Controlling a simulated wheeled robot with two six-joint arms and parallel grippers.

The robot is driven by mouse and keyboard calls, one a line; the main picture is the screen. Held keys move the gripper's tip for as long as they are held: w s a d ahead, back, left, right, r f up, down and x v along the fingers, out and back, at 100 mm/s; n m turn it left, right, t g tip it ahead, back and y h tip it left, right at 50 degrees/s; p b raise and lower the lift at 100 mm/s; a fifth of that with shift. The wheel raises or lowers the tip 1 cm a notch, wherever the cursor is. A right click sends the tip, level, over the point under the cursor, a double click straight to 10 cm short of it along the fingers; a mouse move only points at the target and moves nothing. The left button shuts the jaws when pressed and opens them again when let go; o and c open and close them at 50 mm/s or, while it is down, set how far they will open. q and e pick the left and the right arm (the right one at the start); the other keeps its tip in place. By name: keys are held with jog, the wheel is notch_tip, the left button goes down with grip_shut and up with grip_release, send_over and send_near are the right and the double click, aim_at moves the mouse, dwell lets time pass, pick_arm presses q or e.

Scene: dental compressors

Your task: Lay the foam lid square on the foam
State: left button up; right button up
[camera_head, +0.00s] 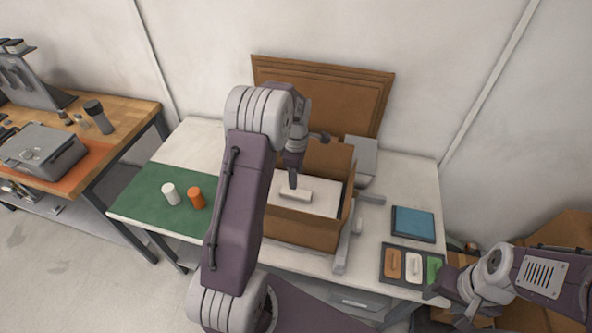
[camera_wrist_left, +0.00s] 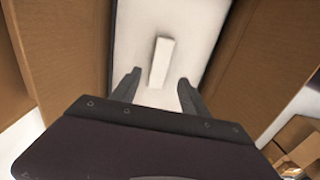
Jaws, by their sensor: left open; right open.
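The white foam lid (camera_head: 325,204) lies inside the open cardboard box (camera_head: 303,233), with a raised pale handle block (camera_head: 296,196) on top. The lid (camera_wrist_left: 203,42) also fills the middle of the left wrist view, between the box walls, with the handle block (camera_wrist_left: 161,62) slightly tilted. My left gripper (camera_head: 293,182) is over the box at the handle. In the wrist view its fingers (camera_wrist_left: 158,92) are apart, with the block's near end between them and no finger clearly touching it. The foam underneath is hidden. My right gripper (camera_head: 464,320) is open at the lower right, away from the box.
A green mat (camera_head: 145,200) with white and orange cylinders lies left of the box. A dark tray (camera_head: 411,281) with coloured pieces and a blue pad (camera_head: 413,223) lie on the right. A brown panel (camera_head: 340,90) stands behind. The box walls closely flank my left gripper.

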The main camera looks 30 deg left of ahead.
pick_arm(q)
notch_tip(320, 180, up, 5)
jog(key=shift+f, duration=0.15)
pick_arm(e)
jog(key=shift+f, duration=0.25)
